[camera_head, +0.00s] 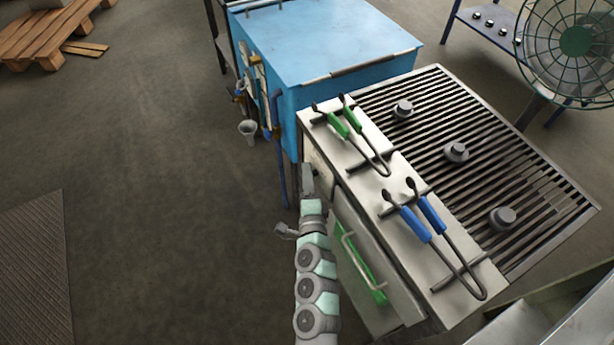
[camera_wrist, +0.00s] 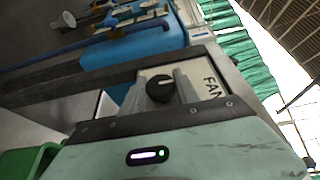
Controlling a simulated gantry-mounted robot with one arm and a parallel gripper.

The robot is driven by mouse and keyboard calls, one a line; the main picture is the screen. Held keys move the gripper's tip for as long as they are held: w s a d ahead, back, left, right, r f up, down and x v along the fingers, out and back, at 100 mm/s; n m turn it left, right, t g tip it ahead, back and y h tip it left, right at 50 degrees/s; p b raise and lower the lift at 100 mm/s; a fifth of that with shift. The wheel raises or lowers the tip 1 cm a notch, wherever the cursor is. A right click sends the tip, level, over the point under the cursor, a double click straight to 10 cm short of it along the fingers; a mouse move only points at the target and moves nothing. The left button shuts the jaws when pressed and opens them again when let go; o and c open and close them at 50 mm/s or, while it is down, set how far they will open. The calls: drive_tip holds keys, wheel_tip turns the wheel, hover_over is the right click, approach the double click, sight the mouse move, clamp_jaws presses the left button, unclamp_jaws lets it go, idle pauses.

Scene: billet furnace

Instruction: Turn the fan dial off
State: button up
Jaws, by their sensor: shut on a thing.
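The fan dial (camera_wrist: 159,88) is a round black knob on a pale panel in the wrist view. The word FAN (camera_wrist: 213,88) is printed on the panel beside it. A small pale mark shows on the knob, but its setting cannot be read. My gripper (camera_wrist: 160,92) has its grey fingers on either side of the knob and is shut on it. In the head view my gripper (camera_head: 308,182) is at the upper left front of the grill cabinet (camera_head: 318,155), and the dial is hidden there.
The slatted grill (camera_head: 480,125) holds several grey weights. Green-handled tongs (camera_head: 350,122) and blue-handled tongs (camera_head: 432,215) lie on the cabinet's top ledge. A blue box (camera_head: 325,45) stands behind, a caged fan (camera_head: 572,42) at the upper right.

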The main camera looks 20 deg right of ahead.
clamp_jaws()
drive_tip(key=shift+r+p, duration=0.15)
drive_tip(key=shift+p, duration=0.55)
